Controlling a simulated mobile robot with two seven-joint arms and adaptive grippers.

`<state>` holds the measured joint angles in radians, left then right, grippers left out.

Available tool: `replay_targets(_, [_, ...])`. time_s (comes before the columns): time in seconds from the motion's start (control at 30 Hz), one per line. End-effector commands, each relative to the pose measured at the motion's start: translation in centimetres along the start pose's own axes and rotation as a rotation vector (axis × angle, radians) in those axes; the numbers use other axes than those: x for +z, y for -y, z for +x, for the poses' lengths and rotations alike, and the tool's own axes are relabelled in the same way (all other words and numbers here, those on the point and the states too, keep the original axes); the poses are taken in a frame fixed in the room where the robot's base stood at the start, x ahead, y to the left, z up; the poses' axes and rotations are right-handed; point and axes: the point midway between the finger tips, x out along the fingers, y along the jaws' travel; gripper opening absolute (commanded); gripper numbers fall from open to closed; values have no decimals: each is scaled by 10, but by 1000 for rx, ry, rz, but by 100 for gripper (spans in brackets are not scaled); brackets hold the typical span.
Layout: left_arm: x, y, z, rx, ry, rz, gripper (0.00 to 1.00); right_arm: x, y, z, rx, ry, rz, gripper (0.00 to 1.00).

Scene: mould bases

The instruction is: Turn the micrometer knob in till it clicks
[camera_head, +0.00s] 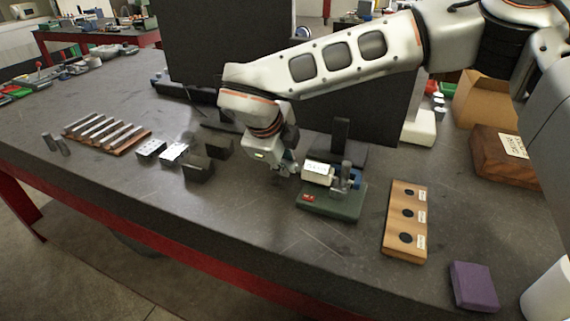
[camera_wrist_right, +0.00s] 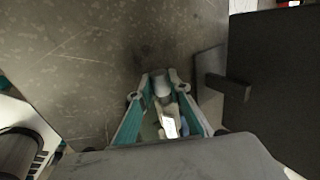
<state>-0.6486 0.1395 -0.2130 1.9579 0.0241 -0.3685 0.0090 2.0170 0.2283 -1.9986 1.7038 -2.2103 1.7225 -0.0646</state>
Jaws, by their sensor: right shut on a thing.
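The micrometer (camera_head: 319,170) stands on a dark green base block (camera_head: 330,206) near the middle right of the table. It has a white label and lies roughly level, its knob end to the left. My right gripper (camera_head: 290,170) comes from above and is at that left end. In the right wrist view my right gripper (camera_wrist_right: 160,86) is shut on the grey round knob (camera_wrist_right: 161,87), with a fingertip on each side. The labelled micrometer body (camera_wrist_right: 169,126) shows between the fingers. The knob is mostly hidden by the gripper in the head view. My left gripper is not in view.
A wooden board with three dark holes (camera_head: 406,237) lies right of the base. A purple block (camera_head: 474,284) is at the front right. A dark upright panel (camera_head: 225,50) stands behind. Metal blocks (camera_head: 173,152) lie left. The front middle table is clear.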

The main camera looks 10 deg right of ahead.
Motion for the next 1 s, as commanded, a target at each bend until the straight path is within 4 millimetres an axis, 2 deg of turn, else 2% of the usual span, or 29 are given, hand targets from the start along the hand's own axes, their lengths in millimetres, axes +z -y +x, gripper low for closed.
replay_targets(0.37, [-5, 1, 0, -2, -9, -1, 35, 0, 1, -1, -7, 0, 1, 0])
replay_targets(0.4, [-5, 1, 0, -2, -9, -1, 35, 0, 1, -1, -7, 0, 1, 21])
replay_targets(0.47, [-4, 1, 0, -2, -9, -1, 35, 0, 1, -1, -7, 0, 1, 35])
replay_targets(0.83, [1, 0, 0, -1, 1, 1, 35, 0, 0, -2, -6, 0, 0, 35])
replay_targets(1.0, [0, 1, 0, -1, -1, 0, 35, 1, 1, -20, -9, 3, 0, 35])
